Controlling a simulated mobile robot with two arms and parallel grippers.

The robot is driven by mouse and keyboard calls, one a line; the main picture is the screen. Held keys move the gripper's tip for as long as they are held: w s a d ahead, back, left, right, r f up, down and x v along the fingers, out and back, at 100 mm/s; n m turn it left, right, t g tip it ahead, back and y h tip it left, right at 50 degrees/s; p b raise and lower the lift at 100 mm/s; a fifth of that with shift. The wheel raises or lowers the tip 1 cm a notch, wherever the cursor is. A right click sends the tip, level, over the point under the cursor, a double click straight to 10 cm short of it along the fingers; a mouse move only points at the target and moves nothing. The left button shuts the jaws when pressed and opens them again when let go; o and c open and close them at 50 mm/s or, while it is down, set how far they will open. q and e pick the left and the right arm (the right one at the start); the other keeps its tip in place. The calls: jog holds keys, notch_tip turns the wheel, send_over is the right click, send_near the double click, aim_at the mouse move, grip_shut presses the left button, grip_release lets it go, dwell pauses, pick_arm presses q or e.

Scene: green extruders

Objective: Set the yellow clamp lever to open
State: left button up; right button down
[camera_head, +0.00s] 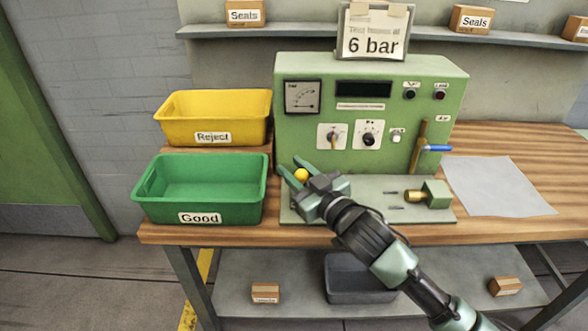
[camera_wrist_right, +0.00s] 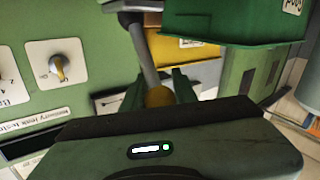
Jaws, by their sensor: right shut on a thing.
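The yellow clamp lever's round knob (camera_head: 301,175) sits between the fingers of my right gripper (camera_head: 296,171), at the left front of the green test machine. In the right wrist view the yellow knob (camera_wrist_right: 160,97) is between the two green fingers of my right gripper (camera_wrist_right: 160,90). A grey rod (camera_wrist_right: 143,48) runs up in the picture from the knob. My right gripper is shut on the knob. The lever's base is hidden in the head view by the gripper and arm. My left gripper is in neither view.
The green machine (camera_head: 440,88) stands behind my gripper, with a gauge and dials. The green Good bin (camera_head: 150,205) and yellow Reject bin (camera_head: 180,132) are close on the left. A brass-ended green block (camera_head: 436,194), a blue-handled lever (camera_head: 437,148) and a paper sheet (camera_head: 498,185) are to the right.

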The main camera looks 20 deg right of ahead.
dwell(0.9)
jog(key=w+m+g+p, duration=0.1)
jog(key=p, duration=0.4)
jog(key=w+d+m+g+p, duration=0.1)
jog(key=w+g+p, duration=0.1)
jog(key=p, duration=0.4)
jog(key=w+r+g+p, duration=0.1)
jog(key=w+g+p, duration=0.1)
jog(key=p, duration=0.4)
jog(key=shift+d+m+h, duration=0.25)
jog(key=shift+m+h, duration=0.15)
jog(key=shift+w+f, duration=0.1)
jog(key=shift+w, duration=0.05)
jog(key=c, duration=1.1)
grip_release()
jog(key=shift+f, duration=0.1)
jog(key=shift+w, duration=0.15)
